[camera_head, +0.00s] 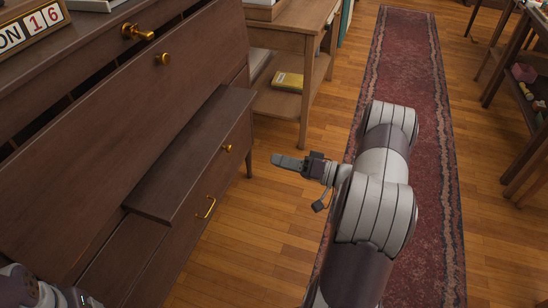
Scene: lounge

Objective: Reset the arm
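My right gripper (288,162) is at the end of my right arm (378,190), which reaches up from the bottom of the view and bends left. The gripper points left over the wooden floor, apart from the dresser. It is seen from the side, so I cannot tell whether its fingers are open or shut. Nothing is visible in it. A bit of my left arm (28,290) shows in the bottom left corner, in front of the dresser; its gripper cannot be made out.
A dark wooden dresser (110,150) with brass knobs fills the left; one lower drawer (190,150) sticks out. A side table (308,45) with a yellow book (288,82) stands behind. A red rug (408,60) runs along the floor. Another table (515,60) is at right.

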